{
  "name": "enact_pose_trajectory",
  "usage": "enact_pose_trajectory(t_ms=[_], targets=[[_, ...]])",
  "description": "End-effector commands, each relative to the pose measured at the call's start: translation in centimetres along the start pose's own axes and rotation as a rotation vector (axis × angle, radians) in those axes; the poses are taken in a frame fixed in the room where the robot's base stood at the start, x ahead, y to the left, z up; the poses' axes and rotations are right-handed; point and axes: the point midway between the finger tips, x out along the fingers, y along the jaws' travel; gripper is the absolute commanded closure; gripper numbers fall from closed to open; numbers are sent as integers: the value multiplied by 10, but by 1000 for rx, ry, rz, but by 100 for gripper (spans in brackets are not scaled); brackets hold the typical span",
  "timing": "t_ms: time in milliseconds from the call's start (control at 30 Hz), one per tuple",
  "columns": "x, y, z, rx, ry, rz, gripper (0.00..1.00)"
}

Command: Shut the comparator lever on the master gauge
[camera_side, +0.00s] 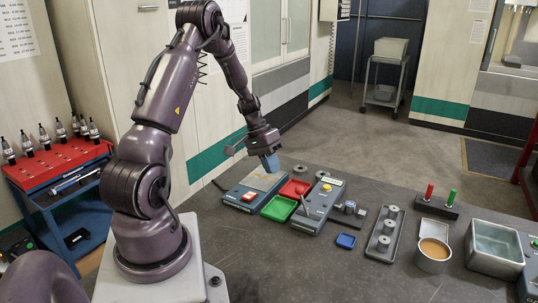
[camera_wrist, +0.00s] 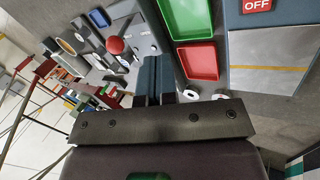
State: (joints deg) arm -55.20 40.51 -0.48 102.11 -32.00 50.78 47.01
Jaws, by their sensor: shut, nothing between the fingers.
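A grey-blue comparator unit (camera_side: 312,222) stands on the bench right of the trays in the side view. A thin pale lever (camera_side: 304,205) appears to rise at a tilt from its near half. In the wrist view, a red ball knob (camera_wrist: 116,45) stands over grey fixtures left of the fingers; I cannot tell for sure that it is the lever's end. The master gauge is too small to single out. My gripper (camera_side: 271,163) hangs above the bench behind the trays, clear of the unit. Its blue fingers (camera_wrist: 154,78) are shut together and empty.
A red tray (camera_side: 295,188) and a green tray (camera_side: 278,209) lie left of the unit, beside a flat plate station (camera_side: 256,184). A small blue tray (camera_side: 346,241), a rack with round pieces (camera_side: 384,238), a cup (camera_side: 432,256) and a metal basin (camera_side: 495,245) stand to the right.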

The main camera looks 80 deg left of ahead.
Motion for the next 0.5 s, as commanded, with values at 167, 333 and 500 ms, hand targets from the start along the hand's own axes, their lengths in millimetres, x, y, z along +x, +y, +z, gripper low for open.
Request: enact_pose_trajectory(t_ms=[167, 333, 500], targets=[[40, 0, 0, -1, -3, 3, 100], [50, 23, -2, 4, 0, 0, 100], [53, 36, -3, 1, 1, 0, 100]])
